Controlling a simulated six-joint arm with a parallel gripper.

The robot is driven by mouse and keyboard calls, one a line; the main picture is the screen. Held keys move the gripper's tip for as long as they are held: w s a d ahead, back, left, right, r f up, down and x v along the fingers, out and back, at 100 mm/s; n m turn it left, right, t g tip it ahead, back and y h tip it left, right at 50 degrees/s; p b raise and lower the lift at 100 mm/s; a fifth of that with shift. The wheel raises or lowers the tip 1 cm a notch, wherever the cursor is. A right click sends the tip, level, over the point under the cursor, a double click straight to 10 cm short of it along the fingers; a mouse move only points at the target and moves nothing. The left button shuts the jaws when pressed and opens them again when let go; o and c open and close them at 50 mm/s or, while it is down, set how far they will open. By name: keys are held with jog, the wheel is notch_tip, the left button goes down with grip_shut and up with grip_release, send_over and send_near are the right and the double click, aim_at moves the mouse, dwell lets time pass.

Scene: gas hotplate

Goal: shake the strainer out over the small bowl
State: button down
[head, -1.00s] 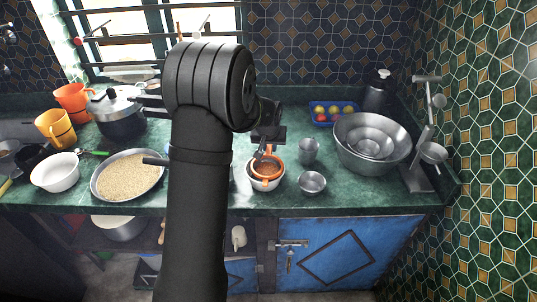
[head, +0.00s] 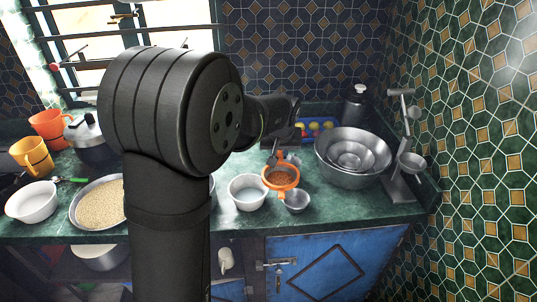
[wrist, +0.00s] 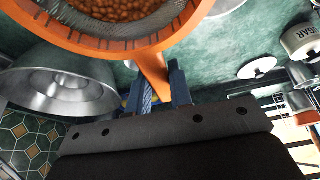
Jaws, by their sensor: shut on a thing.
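The orange strainer (head: 281,187) holds reddish-brown beans or grains in its mesh. My gripper (head: 273,158) is shut on its handle, which shows between the fingers (wrist: 165,88) in the wrist view. The strainer's rim (wrist: 100,45) and load fill the top of that view. In the head view the strainer looks roughly level, above the counter. The small steel bowl (head: 297,203) is just below and right of it in the picture, partly covered by it. I cannot tell how far the strainer is above this bowl. A white bowl (head: 247,195) stands to the left.
Large nested steel bowls (head: 350,176) stand close on the right, with a metal stand (head: 400,150) beyond. A blue tray of colourful round items (head: 318,128) is behind. A wide pan of grain (head: 97,205) and a white basin (head: 32,203) are at left.

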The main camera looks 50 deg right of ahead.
jog(key=shift+s+r, duration=0.25)
jog(key=shift+r, duration=2.35)
